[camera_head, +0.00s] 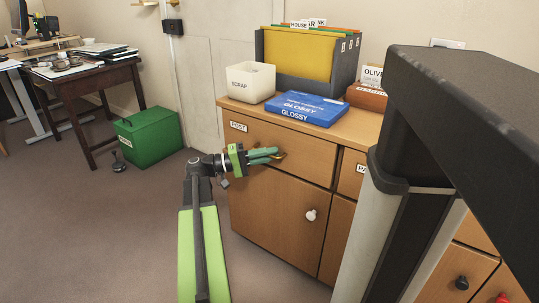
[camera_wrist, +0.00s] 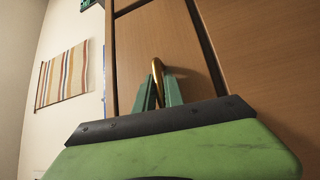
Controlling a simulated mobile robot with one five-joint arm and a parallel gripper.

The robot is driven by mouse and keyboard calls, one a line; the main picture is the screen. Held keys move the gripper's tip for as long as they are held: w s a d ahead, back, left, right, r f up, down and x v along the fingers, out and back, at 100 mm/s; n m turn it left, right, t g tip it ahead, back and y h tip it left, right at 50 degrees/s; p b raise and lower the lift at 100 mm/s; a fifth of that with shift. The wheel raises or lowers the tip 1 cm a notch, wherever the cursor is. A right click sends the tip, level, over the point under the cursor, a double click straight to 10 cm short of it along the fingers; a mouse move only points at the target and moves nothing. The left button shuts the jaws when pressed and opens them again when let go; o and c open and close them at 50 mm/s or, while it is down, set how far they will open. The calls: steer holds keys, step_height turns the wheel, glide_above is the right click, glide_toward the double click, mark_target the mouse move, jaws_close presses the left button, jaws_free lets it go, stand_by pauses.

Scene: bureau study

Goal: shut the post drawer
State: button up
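The post drawer (camera_head: 300,152) is the top left drawer of the wooden cabinet, with a POST label (camera_head: 239,126) at its upper left. Its front looks nearly flush with the door below; any small gap is hard to judge. My gripper (camera_head: 277,155) is at the drawer's brass handle (camera_head: 283,155), coming from the left. In the wrist view, the two green fingers (camera_wrist: 159,90) stand on either side of the brass handle (camera_wrist: 157,68) and look shut on it. The drawer front (camera_wrist: 180,50) fills the view behind them. The drawer's inside is hidden.
On the cabinet top stand a SCRAP bin (camera_head: 250,82), a blue GLOSSY box (camera_head: 306,109) and a folder rack (camera_head: 345,65). A white knob (camera_head: 311,215) juts from the door below. A green box (camera_head: 150,137) stands on the floor at left. The carpet between is clear.

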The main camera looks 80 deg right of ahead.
steer(key=b+v, duration=0.2)
steer(key=v, duration=1.5)
steer(key=shift+w, duration=0.2)
steer(key=shift+a, duration=0.1)
